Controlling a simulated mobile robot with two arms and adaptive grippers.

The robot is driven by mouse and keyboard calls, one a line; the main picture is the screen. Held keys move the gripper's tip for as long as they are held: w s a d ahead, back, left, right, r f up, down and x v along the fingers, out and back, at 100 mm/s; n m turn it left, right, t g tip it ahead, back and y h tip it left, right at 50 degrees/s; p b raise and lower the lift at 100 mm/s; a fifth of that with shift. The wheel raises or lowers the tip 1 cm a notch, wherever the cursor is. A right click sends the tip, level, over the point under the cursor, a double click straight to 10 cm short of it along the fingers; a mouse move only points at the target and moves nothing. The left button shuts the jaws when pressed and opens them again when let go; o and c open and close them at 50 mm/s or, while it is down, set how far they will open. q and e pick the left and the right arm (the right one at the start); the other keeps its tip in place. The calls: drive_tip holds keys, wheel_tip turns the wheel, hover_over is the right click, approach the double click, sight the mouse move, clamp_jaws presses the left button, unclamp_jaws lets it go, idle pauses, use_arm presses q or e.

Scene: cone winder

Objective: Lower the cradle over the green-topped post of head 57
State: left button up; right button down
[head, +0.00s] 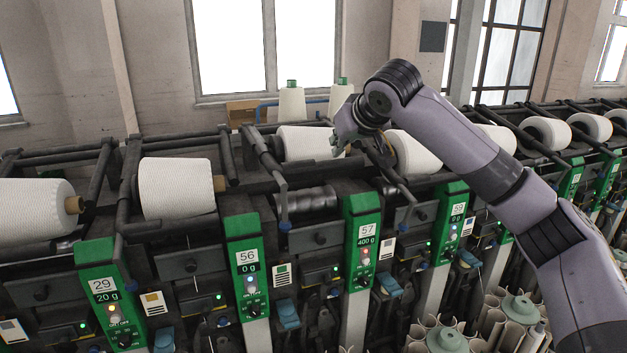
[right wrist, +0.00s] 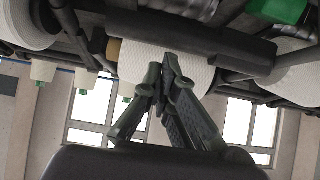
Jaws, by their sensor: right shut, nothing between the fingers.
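Head 57 has a green-topped post (head: 362,206) with a panel reading 57 and 400 g. To its left, a white yarn cone (head: 303,142) sits higher than the cones further left, with its metal drum (head: 308,200) exposed below. The dark cradle (head: 262,150) around this cone looks raised. My right gripper (head: 342,150) is at the cone's right end; its fingers are shut and empty. In the right wrist view, the gripper (right wrist: 168,72) has its fingertips in front of the white cone (right wrist: 190,65), below a dark bar; contact cannot be told. My left gripper is out of view.
Other cones (head: 176,187) sit along the winder on both sides. Post 56 (head: 243,224) stands left and post 59 (head: 454,203) right. Two cones (head: 292,103) stand behind. Bins of tubes (head: 517,307) lie at lower right.

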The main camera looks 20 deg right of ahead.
sight(339, 162)
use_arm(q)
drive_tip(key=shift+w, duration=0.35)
use_arm(e)
drive_tip(key=shift+f, duration=0.1)
drive_tip(key=shift+f+b, duration=0.8)
drive_tip(key=shift+f, duration=0.5)
drive_tip(key=shift+f+b, duration=0.55)
drive_tip(key=shift+f, duration=0.5)
drive_tip(key=shift+r, duration=0.4)
use_arm(q)
drive_tip(key=p, duration=0.2)
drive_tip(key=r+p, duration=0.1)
drive_tip(key=p, duration=0.1)
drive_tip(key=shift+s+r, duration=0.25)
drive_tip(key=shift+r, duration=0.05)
use_arm(e)
drive_tip(key=s+r, duration=0.4)
drive_tip(key=r, duration=0.2)
drive_tip(key=shift+r, duration=0.3)
drive_tip(key=shift+a, duration=0.1)
